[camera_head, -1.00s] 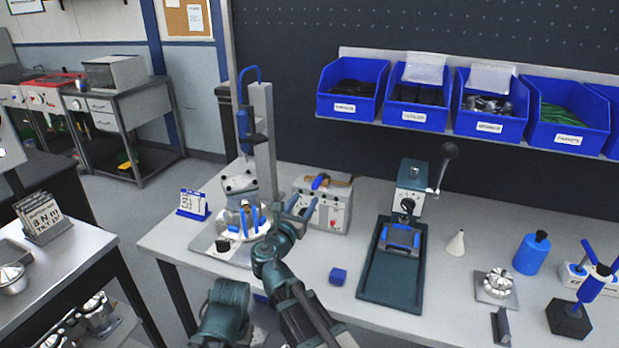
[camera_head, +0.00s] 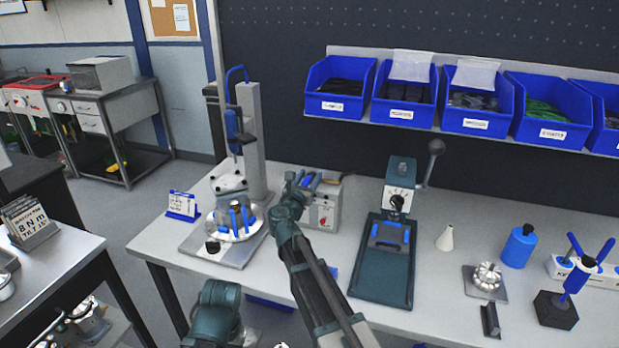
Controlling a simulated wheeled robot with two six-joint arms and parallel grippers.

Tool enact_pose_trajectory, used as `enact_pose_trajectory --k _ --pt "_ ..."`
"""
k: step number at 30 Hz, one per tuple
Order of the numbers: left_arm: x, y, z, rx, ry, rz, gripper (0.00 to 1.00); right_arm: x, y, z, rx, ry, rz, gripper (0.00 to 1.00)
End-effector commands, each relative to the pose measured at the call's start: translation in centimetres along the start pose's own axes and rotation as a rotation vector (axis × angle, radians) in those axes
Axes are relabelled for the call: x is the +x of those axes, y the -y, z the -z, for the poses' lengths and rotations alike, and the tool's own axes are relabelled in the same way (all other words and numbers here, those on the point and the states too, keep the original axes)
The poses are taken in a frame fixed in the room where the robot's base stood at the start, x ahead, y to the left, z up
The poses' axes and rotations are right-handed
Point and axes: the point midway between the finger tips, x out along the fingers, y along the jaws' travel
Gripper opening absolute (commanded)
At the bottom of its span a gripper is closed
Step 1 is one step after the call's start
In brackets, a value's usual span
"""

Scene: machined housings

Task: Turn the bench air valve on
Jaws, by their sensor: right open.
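A grey-white box (camera_head: 326,212) with a red spot on its front stands on the bench, right of the column fixture. A blue lever-like part (camera_head: 314,182) shows at its top; I cannot tell for certain whether this is the air valve's handle. My right gripper (camera_head: 302,184) is open at the box's upper left, its fingertips close to the blue part. I cannot tell whether they touch it. My right forearm and gripper cover the box's left side. My left gripper is not in view.
The column fixture (camera_head: 252,140), with a round plate (camera_head: 236,234) and blue pegs, stands just left of my right gripper. A dark green press (camera_head: 385,270) stands to the right. Blue bins (camera_head: 337,88) hang above the back.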

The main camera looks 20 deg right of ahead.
Motion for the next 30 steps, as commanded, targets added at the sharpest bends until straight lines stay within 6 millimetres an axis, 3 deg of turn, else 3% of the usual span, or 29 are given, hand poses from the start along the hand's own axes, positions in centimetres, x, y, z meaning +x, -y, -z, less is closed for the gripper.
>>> enact_pose_trajectory --k 11,20,30 --pt "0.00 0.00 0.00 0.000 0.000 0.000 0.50 0.36 0.01 0.00 0.000 0.000 0.000 0.52" --pt "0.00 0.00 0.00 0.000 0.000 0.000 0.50 0.34 0.00 0.00 0.000 0.000 0.000 0.00" --pt "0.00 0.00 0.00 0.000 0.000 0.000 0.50 0.33 0.00 0.00 0.000 0.000 0.000 0.00"
